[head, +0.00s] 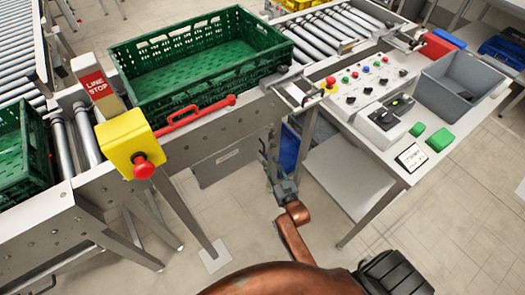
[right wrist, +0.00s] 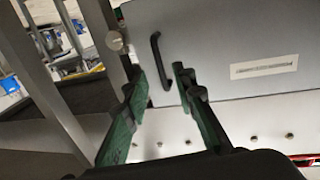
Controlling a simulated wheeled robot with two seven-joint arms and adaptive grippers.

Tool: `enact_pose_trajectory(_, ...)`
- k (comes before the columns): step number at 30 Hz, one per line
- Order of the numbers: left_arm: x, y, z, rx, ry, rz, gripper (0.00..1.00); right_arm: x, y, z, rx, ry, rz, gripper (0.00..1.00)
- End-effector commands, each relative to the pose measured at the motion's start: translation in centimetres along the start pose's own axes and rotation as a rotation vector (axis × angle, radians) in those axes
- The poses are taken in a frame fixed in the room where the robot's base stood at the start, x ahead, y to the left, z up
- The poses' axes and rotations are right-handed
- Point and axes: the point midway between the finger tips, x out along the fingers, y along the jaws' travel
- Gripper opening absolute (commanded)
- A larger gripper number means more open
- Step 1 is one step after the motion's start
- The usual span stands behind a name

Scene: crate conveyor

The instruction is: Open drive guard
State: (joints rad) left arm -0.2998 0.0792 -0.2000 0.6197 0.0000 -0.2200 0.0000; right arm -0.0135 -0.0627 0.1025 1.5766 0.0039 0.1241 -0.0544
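The drive guard (head: 225,162) is a grey panel with a pale label, low on the conveyor's side under the green crate. In the right wrist view the guard (right wrist: 225,35) fills the upper right. My right gripper (head: 267,158) is beside the guard's right end. In the right wrist view its green-padded fingers (right wrist: 160,75) stand apart, with the handle appearing between them. I cannot tell whether they touch it. My left gripper is out of view.
A green crate (head: 193,84) sits on the conveyor above the guard, behind a red lever (head: 190,112). A yellow stop box (head: 126,142) with a red button is at left. The control table (head: 345,190) stands close to my right gripper's right. Floor in front is clear.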

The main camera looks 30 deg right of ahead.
Motion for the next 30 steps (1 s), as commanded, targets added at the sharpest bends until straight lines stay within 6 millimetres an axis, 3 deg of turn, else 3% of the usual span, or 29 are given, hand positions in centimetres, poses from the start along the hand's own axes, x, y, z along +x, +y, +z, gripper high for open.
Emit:
enact_pose_trajectory(3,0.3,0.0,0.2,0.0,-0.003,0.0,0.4,0.8,0.1,-1.1,0.002,0.026,0.005,0.25)
enact_pose_trajectory(12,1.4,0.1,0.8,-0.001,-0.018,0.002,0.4,5.3,0.1,-1.0,0.001,0.023,0.004,0.25)
enact_pose_trajectory(18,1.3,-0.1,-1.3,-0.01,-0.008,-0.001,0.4,7.5,0.1,-1.1,0.001,0.022,0.004,0.25)
enact_pose_trajectory(30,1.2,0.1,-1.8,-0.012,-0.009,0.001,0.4,8.0,0.2,-1.2,0.001,0.021,0.004,0.23)
